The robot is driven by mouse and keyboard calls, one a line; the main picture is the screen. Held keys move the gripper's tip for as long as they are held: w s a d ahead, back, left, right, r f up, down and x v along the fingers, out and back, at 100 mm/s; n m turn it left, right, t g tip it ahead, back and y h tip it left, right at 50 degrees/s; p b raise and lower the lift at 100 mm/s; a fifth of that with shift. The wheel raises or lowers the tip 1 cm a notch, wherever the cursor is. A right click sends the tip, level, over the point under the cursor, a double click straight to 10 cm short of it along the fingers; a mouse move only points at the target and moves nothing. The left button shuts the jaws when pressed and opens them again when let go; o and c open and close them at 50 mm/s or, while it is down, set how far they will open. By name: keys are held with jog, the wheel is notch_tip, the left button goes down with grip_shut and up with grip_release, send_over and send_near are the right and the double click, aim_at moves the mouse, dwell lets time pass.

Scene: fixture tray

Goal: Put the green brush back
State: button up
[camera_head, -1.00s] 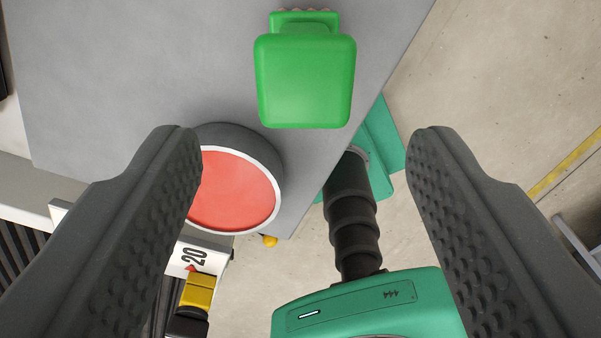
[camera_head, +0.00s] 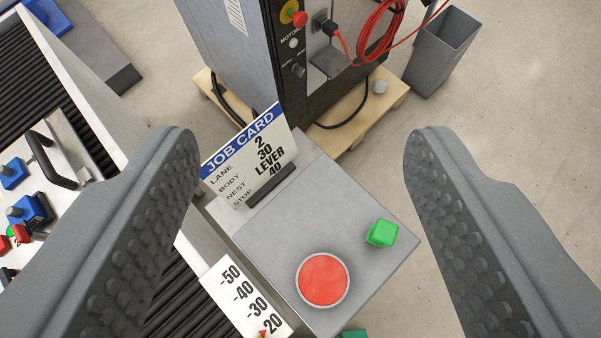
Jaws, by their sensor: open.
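Nothing touches the brush.
A job card (camera_head: 252,155) stands at the table's back left, reading 2, 30, LEVER, 40. A numbered scale (camera_head: 250,298) and a roller conveyor (camera_head: 185,310) are left. A machine (camera_head: 245,75) stands behind; open floor lies right.

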jog(key=s+a+r+n+t, duration=0.1)
jog(key=s+a+r+t, duration=0.2)
jog(key=s+r, duration=0.4)
notch_tip(320, 180, up, 4)
jog(key=shift+s+a+r+t+y, duration=0.1)
jog(key=shift+s+a+t+y, duration=0.05)
jog(key=shift+s+t+y, duration=0.2)
